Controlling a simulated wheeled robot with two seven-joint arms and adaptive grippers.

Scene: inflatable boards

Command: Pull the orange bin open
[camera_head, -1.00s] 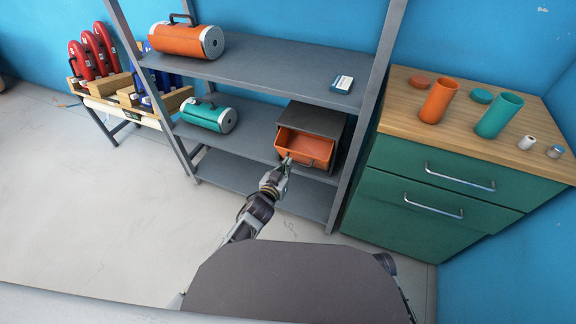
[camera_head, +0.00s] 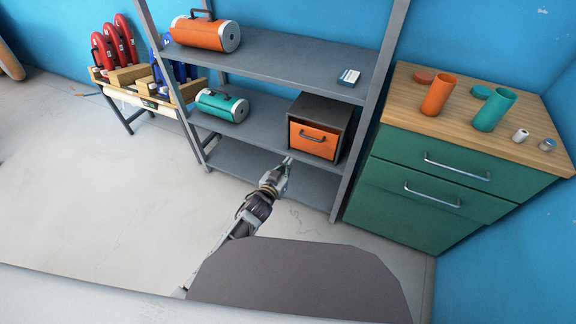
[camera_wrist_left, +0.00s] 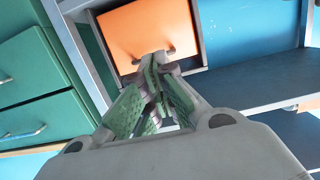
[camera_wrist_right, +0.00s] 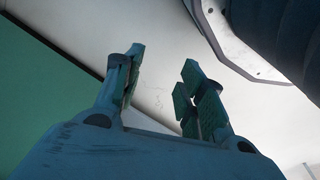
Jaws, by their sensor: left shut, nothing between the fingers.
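The orange bin (camera_head: 308,147) sits in a dark grey housing (camera_head: 322,108) on the middle shelf. Its front looks flush with the housing and none of its inside shows. A dark bar handle (camera_head: 320,136) crosses the front. My left gripper (camera_head: 288,162) is low and to the left of the handle in the head view. In the left wrist view the left gripper (camera_wrist_left: 157,68) is shut and empty, with the orange front (camera_wrist_left: 150,30) beyond its tips. The tips overlap the handle in that picture; contact cannot be told. My right gripper (camera_wrist_right: 162,62) is open and empty in the right wrist view.
The grey shelf rack (camera_head: 265,130) has uprights on both sides of the housing. A teal canister (camera_head: 222,105) lies left of it, an orange canister (camera_head: 206,34) above. A green drawer cabinet (camera_head: 440,185) stands at right.

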